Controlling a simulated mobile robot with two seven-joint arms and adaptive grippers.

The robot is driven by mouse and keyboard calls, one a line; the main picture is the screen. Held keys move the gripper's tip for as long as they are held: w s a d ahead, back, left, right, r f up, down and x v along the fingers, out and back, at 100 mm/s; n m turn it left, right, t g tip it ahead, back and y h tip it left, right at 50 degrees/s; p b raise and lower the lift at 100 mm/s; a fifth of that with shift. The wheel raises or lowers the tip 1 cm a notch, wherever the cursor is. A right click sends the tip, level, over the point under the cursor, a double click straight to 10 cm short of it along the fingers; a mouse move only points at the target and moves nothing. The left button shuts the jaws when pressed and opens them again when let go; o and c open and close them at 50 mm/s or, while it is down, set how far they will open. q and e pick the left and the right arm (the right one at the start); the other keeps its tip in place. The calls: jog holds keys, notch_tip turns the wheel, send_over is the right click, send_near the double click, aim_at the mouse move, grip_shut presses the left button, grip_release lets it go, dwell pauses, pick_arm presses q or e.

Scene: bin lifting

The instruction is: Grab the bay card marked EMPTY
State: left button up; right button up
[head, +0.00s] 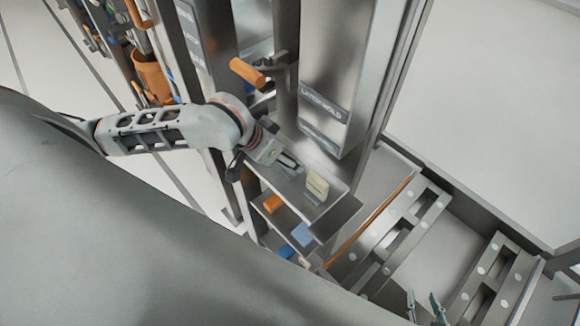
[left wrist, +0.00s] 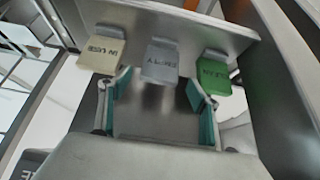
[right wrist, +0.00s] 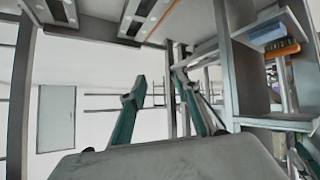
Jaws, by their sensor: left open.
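The grey card (left wrist: 160,62), its upside-down lettering reading EMPTY, hangs in the middle of a row of cards in the left wrist view. A beige card (left wrist: 102,54) lettered IN USE hangs to its left and a green card (left wrist: 213,74) to its right; the green one's lettering is unclear. My left gripper (left wrist: 160,98) is open, with the grey card ahead between its fingers and nothing held. In the head view the left gripper (head: 289,162) is over a metal shelf. My right gripper (head: 427,306) is open and empty at the bottom, also seen in the right wrist view (right wrist: 165,100).
A cream block-like item (head: 317,186) stands on the shelf (head: 328,212) near my left gripper. Orange (head: 272,203) and blue (head: 302,234) items sit on lower shelves. A tall metal column (head: 338,70) and an orange handle (head: 247,72) are close to the left arm.

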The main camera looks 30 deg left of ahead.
aim_at(290, 155)
pick_arm(q)
jog(key=x, duration=0.2)
jog(key=shift+w+d+f, duration=0.1)
jog(key=shift+w+f, duration=0.1)
jog(key=shift+f, duration=0.05)
jog(key=shift+w+f, duration=0.15)
jog(key=shift+f, duration=0.1)
jog(key=shift+d, duration=0.1)
jog(key=c, duration=1.2)
pick_arm(e)
jog(key=shift+w+a+r, duration=0.2)
jog(key=shift+w+a, duration=0.05)
jog(key=shift+a, duration=0.2)
jog(key=shift+s, duration=0.1)
